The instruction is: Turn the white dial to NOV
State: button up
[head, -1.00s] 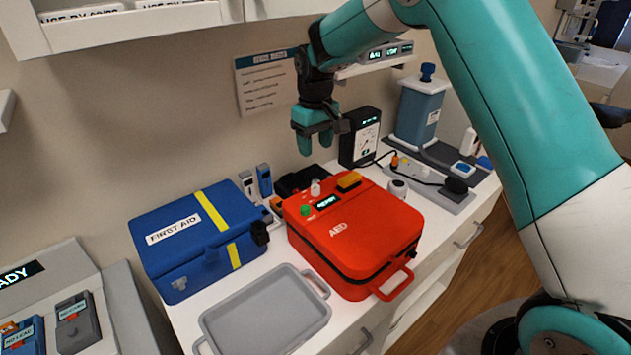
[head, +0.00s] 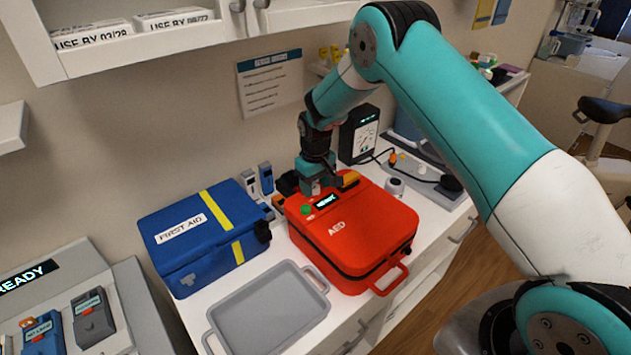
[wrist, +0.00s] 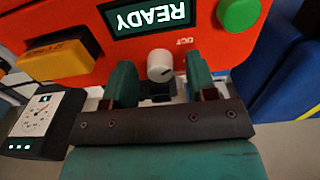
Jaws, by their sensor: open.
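The white dial (wrist: 160,65) sits on the top of the red AED case (wrist: 200,15), beside its lit READY display (wrist: 148,15). A small label next to the dial appears upside down in the wrist view and seems to read OCT. A thin dark line shows on the dial's face. My gripper (wrist: 160,74) is open, with one teal finger on each side of the dial and visible gaps between. In the head view my gripper (head: 318,180) is down at the back edge of the case (head: 370,220) and partly hides the dial.
A green button (wrist: 238,13) and a yellow-and-black block (wrist: 58,58) flank the display. A blue first aid box (head: 200,245) stands left of the case, a dark meter (head: 358,135) behind it. A grey tray (head: 270,305) lies in front.

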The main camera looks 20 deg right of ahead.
jog(key=shift+c, duration=0.2)
jog(key=c, duration=0.9)
jog(key=shift+m+b, duration=0.3)
jog(key=shift+b, duration=0.1)
jog(key=m+b, duration=0.2)
jog(key=m, duration=0.1)
jog(key=shift+f+m+b, duration=0.1)
jog(key=shift+m+b, duration=0.2)
jog(key=shift+b, duration=0.05)
jog(key=shift+m+b, duration=1.1)
jog(key=shift+m, duration=1.1)
jog(key=shift+r, duration=0.2)
jog(key=o, duration=0.9)
